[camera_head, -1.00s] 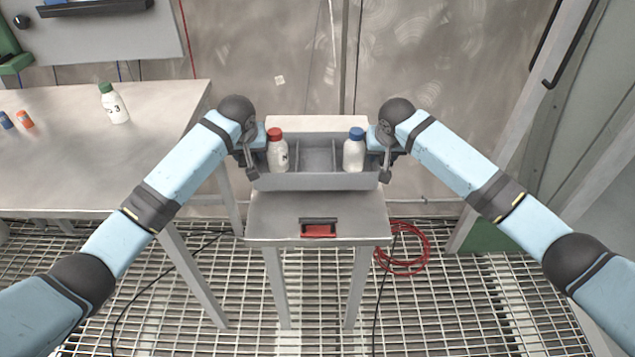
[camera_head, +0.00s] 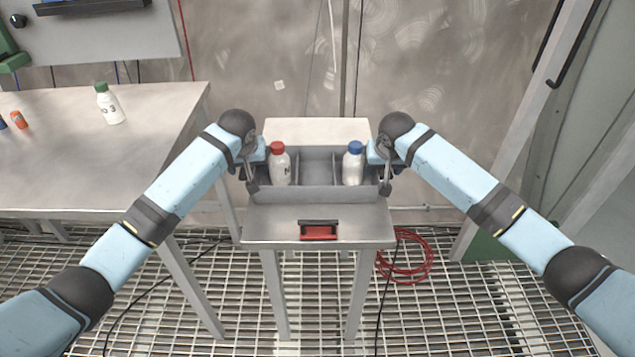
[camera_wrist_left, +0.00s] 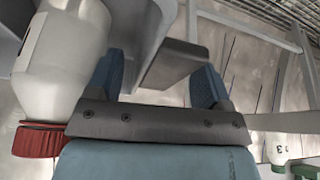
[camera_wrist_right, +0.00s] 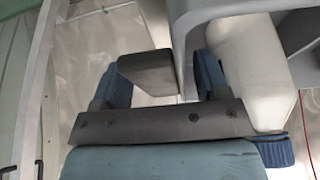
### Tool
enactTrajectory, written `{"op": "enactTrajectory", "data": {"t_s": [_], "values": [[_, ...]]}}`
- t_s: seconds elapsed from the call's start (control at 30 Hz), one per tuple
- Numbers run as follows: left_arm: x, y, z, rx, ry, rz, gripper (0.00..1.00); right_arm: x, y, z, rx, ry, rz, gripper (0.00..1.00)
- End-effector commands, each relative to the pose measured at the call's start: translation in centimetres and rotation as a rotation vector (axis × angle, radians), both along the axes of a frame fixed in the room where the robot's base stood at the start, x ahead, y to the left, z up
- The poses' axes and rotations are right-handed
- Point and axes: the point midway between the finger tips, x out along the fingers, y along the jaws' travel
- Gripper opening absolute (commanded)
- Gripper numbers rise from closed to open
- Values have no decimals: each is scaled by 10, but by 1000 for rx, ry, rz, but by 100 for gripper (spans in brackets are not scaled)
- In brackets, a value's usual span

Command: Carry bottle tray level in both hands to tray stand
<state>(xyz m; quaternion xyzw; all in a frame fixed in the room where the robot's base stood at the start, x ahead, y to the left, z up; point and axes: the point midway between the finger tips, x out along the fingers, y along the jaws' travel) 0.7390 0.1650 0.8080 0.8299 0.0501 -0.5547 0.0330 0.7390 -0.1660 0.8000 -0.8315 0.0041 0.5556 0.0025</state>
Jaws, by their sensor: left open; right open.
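The grey bottle tray (camera_head: 316,195) sits level on the tray stand (camera_head: 268,224), as far as the head view shows. A red-capped white bottle (camera_head: 280,168) stands in its left end compartment and a blue-capped white bottle (camera_head: 353,167) in its right end one. The middle is empty. My left gripper (camera_head: 257,152) is open at the tray's left end; in the left wrist view a grey tab (camera_wrist_left: 172,65) lies between its fingers. My right gripper (camera_head: 376,153) is open at the right end, with a similar tab (camera_wrist_right: 146,72) between its fingers. The tray's underside is hidden.
A metal table (camera_head: 150,150) at left holds a green-capped bottle (camera_head: 109,104) and small orange and blue items. A red hose (camera_head: 405,262) lies on the grating at right. A wall is close behind.

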Motion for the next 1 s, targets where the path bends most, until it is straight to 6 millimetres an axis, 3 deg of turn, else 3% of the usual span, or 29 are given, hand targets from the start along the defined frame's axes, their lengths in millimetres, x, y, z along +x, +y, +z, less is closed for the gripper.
{"op": "enactTrajectory", "data": {"t_s": [0.17, 0.53, 0.77, 1.0], "values": [[-2, -1, 6, -1, -2, -2, 73, 0, 1, 0, 1, 0, 1, 68], [-22, -3, 56, -1, -3, -2, 73, 0, 1, 0, 0, 0, 2, 68], [-30, -4, 73, 0, 0, 0, 73, -1, 1, 1, 1, 0, 3, 68], [-30, -4, 74, 0, 0, 0, 73, -12, 1, 29, 2, -3, 3, 68]]}}
